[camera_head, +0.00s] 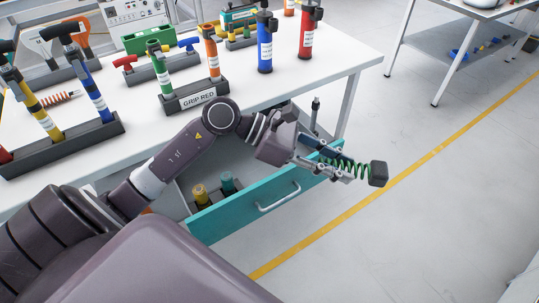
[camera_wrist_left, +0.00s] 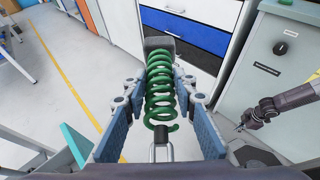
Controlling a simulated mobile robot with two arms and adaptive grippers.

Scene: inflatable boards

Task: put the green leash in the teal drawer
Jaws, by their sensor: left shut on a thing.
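The green leash (camera_head: 346,168) is a springy coil with a dark block at its far end. My left gripper (camera_head: 338,164) is shut on it and holds it in the air, over or just beyond the right end of the teal drawer (camera_head: 239,212). The drawer is pulled open under the table. In the left wrist view the coil (camera_wrist_left: 160,100) lies between the two blue fingers of my left gripper (camera_wrist_left: 160,88). What looks like my right gripper (camera_wrist_left: 241,127) shows small at the right there; its jaws are unclear.
A yellow item (camera_head: 200,192) and a teal item (camera_head: 227,182) stand inside the drawer. The white table (camera_head: 335,60) holds pumps in dark racks, one labelled GRIP RED. Floor is free to the right, crossed by a yellow line (camera_head: 365,203).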

